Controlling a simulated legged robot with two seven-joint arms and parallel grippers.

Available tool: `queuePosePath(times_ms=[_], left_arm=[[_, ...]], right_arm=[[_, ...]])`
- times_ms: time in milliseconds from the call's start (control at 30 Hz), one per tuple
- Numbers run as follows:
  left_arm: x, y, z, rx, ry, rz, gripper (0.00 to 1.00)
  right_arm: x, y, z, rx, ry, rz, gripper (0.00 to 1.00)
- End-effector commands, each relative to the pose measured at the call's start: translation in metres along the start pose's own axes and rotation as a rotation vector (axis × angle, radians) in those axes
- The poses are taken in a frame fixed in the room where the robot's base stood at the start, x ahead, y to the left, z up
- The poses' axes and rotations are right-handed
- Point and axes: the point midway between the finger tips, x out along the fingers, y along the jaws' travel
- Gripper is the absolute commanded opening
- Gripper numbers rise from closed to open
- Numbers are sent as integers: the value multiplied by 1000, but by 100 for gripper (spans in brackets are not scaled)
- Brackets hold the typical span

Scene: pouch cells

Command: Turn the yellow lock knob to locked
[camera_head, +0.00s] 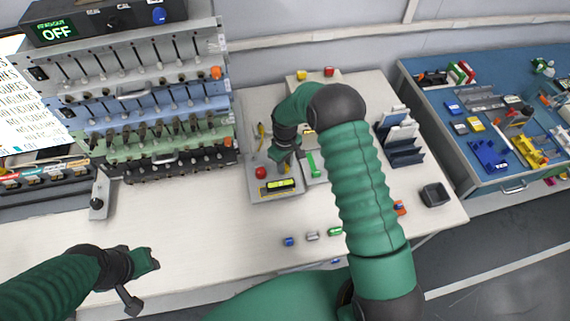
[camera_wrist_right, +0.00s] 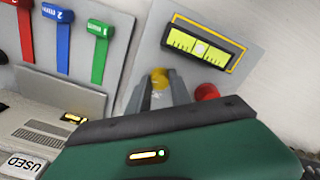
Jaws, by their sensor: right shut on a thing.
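The yellow lock knob (camera_wrist_right: 159,78) shows between the fingertips of my right gripper (camera_wrist_right: 166,84) in the right wrist view, and the fingers are shut on it. In the head view my right gripper (camera_head: 283,163) reaches down onto the grey panel (camera_head: 262,193) at the bench's middle, and the knob is mostly hidden there. A yellow-green level gauge (camera_head: 280,185) and a red button (camera_head: 261,172) are beside it; both also show in the wrist view. My left gripper (camera_head: 148,262) is over the front left of the bench, away from the panel; its jaw opening is unclear.
A green lever (camera_head: 313,164) stands just right of the panel. Racks of switches (camera_head: 150,100) fill the back left. Small coloured blocks (camera_head: 312,236) lie near the front edge. A dark cup (camera_head: 434,195) stands at right. The bench's left middle is clear.

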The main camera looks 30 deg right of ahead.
Motion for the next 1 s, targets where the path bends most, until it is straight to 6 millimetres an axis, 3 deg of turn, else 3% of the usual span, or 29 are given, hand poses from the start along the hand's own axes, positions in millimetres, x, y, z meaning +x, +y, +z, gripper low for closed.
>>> queuePosePath(times_ms=[167, 200, 367, 733, 867, 1000], left_arm=[[0, 0, 0, 0, 0, 0, 36], [0, 0, 0, 0, 0, 0, 36], [0, 0, 0, 0, 0, 0, 36], [0, 0, 0, 0, 0, 0, 36], [2, 0, 0, 0, 0, 0, 36], [4, 0, 1, 0, 0, 0, 36]], right_arm=[[-3, 2, -4, -1, 11, 6, 0], [-3, 2, -4, -1, 11, 6, 26], [-2, 2, -2, -1, 7, 4, 47], [-7, 1, -2, -2, 6, 3, 47], [-31, 1, -2, -2, 8, 4, 47], [-72, 2, -2, -2, 9, 5, 47]])
